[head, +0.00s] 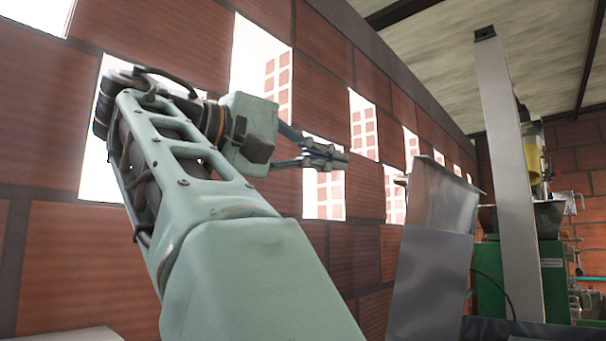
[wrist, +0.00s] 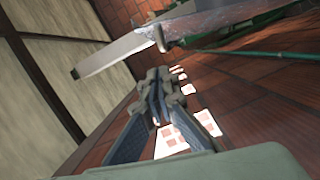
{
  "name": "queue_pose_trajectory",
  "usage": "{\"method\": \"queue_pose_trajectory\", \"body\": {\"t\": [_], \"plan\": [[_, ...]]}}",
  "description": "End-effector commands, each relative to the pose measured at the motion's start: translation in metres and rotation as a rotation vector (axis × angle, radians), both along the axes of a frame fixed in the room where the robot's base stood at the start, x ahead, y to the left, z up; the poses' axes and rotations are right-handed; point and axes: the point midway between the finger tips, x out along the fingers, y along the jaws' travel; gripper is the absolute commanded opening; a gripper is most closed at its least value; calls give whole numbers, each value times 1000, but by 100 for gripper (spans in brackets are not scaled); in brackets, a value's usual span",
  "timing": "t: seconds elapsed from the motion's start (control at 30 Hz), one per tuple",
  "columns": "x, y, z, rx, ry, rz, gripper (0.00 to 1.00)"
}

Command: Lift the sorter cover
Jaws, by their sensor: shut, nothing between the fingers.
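A grey sheet-metal piece stands right of centre in the head view, with a lighter tilted upper panel (head: 443,195) over a darker lower face (head: 430,280). The upper panel looks like the sorter cover, but I cannot be sure. My gripper (head: 342,160) is shut and empty, left of the panel's upper edge and a little higher in the picture, with a visible gap between them. In the wrist view my gripper (wrist: 160,82) points ahead with its fingers together. I cannot tell the cover apart with certainty there.
A tall grey post (head: 508,180) rises right of the sheet metal. Behind it stands a green machine (head: 552,280) with a hopper. A brick wall (head: 345,245) with bright openings runs along the left, close behind my arm. The post also shows in the wrist view (wrist: 115,57).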

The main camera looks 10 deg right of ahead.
Motion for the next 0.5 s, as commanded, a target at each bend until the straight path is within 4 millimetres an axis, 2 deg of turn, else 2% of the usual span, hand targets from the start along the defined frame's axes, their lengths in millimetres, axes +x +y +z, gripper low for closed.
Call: {"method": "queue_pose_trajectory", "body": {"t": [0.37,0.4,0.5], "plan": [[37,-73,-3,0,0,-6,0],[38,-79,-5,2,0,-3,0],[27,-85,-10,2,-1,2,0]]}}
